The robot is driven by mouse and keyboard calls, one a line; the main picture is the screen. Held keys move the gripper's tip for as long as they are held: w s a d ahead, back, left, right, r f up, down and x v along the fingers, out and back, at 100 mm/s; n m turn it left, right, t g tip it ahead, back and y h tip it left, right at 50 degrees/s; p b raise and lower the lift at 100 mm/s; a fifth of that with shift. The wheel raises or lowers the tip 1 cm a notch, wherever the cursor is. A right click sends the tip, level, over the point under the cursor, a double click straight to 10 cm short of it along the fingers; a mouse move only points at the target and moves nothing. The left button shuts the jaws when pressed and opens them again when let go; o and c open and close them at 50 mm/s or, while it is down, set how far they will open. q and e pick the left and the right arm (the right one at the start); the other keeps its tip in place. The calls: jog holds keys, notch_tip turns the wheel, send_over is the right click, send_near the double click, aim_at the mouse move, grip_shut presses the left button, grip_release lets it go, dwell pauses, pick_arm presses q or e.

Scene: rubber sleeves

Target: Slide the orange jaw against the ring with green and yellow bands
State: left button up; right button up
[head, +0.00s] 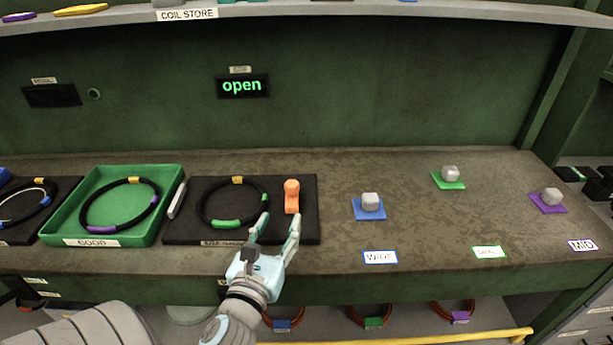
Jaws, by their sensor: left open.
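The orange jaw (292,196) stands upright at the right part of a black plate (308,228). The black ring with green and yellow bands (205,211) lies on the same plate, left of the jaw, its yellow band at the back and green band at the front. A gap shows between jaw and ring. My left gripper (278,227) is open, its fingertips pointing away from me, just in front of the jaw. Nothing shows between its fingers. My right gripper is not in view.
A green tray (53,228) labelled GOOD holds another ring with purple and yellow bands (120,228). A display (242,86) on the back wall reads "open". Grey knobs on blue (370,203), green (450,175) and purple (551,197) squares stand at right.

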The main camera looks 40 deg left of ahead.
aim_at(290, 190)
pick_arm(q)
jog(key=w+a, duration=0.1)
jog(key=w+a+r, duration=0.1)
jog(key=w, duration=0.1)
jog(key=shift+w+a, duration=0.2)
jog(key=shift+a, duration=0.05)
jog(key=x, duration=0.8)
jog(key=shift+w+d+f, duration=0.1)
jog(key=shift+d+f, duration=0.05)
jog(key=shift+f, duration=0.15)
jog(key=shift+r, duration=0.1)
jog(key=shift+w, duration=0.1)
grip_shut()
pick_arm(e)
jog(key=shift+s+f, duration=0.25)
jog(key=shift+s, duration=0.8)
